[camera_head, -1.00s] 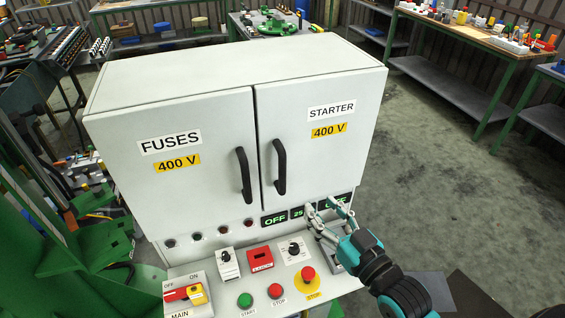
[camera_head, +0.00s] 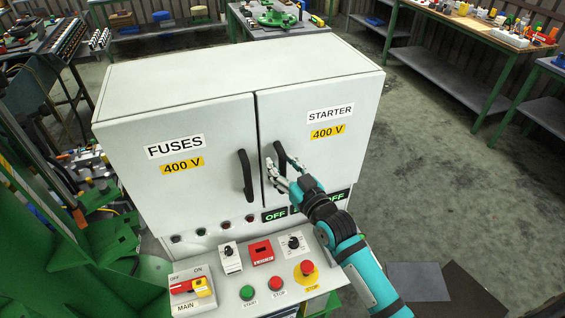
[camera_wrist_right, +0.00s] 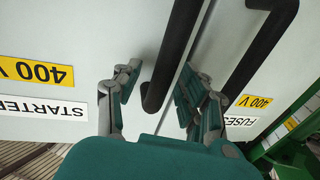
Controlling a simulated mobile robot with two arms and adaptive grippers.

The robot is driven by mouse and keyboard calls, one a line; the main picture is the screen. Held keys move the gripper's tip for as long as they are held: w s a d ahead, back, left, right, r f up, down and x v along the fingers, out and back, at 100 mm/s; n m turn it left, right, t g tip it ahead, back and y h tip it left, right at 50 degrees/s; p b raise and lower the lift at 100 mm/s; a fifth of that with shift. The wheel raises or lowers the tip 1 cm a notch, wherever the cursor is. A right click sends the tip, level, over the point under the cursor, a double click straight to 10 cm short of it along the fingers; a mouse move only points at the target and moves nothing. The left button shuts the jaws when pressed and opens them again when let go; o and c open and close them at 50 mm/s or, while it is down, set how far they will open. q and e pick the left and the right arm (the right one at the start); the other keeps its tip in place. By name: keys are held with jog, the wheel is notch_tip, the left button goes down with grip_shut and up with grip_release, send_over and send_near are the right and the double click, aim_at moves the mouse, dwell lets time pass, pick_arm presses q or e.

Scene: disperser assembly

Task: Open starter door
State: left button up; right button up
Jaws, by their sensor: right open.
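The starter door (camera_head: 330,140) is the right door of the white cabinet and is shut, with STARTER and 400 V labels. Its black handle (camera_head: 280,160) is partly hidden by my right gripper (camera_head: 276,173). In the right wrist view the starter door handle (camera_wrist_right: 168,62) runs between the two open fingers of my right gripper (camera_wrist_right: 156,100). The fingers stand on either side of the handle with a gap visible on the left. I cannot tell whether the other finger touches it. My left gripper is not in view.
The fuses door (camera_head: 185,150) is shut, and its black handle (camera_head: 246,176) is close to the left of my gripper. Below is a sloped control panel with a red emergency stop button (camera_head: 307,267), a green start button (camera_head: 247,292) and a main switch (camera_head: 190,287). Workbenches stand behind.

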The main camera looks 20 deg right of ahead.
grip_shut()
dwell(0.3)
dwell(0.6)
